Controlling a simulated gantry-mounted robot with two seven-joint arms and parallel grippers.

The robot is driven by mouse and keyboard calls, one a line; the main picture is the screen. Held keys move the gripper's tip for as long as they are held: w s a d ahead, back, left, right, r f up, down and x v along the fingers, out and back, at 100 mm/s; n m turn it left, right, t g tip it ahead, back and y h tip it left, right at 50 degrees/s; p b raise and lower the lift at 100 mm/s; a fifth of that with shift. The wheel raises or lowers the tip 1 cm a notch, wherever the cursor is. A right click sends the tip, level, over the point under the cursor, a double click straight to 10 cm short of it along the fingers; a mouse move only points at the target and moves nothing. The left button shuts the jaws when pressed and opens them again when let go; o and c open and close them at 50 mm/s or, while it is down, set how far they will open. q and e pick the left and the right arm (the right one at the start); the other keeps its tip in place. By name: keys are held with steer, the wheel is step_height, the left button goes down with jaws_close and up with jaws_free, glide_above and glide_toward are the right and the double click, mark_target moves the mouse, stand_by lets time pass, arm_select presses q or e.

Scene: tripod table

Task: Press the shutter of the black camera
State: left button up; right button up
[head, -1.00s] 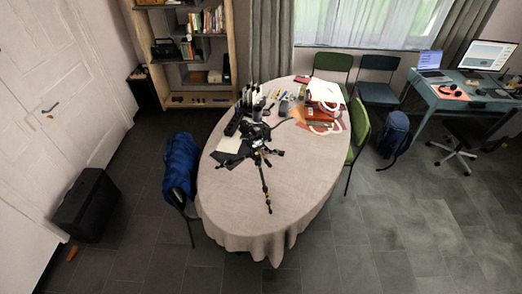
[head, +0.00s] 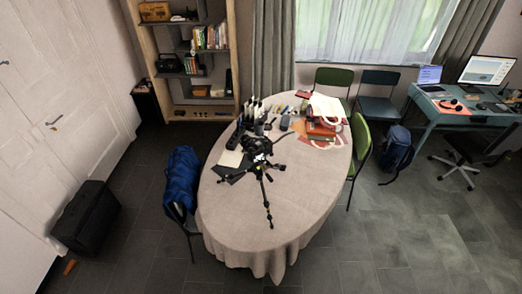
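The black camera (head: 256,146) is in the head view, on top of a black tripod (head: 267,200) on the oval table (head: 300,210). The tripod's legs spread over the tabletop, one pointing toward the near edge. The camera is small and dark here, so its shutter button cannot be made out. Neither of my grippers shows in the head view.
Papers (head: 230,159) lie left of the tripod. Several upright black items (head: 252,112) and a stack of red books (head: 322,127) stand behind it. A blue bag (head: 181,178) sits on a chair at left, and a green chair (head: 361,145) stands at right. The table's near part is clear.

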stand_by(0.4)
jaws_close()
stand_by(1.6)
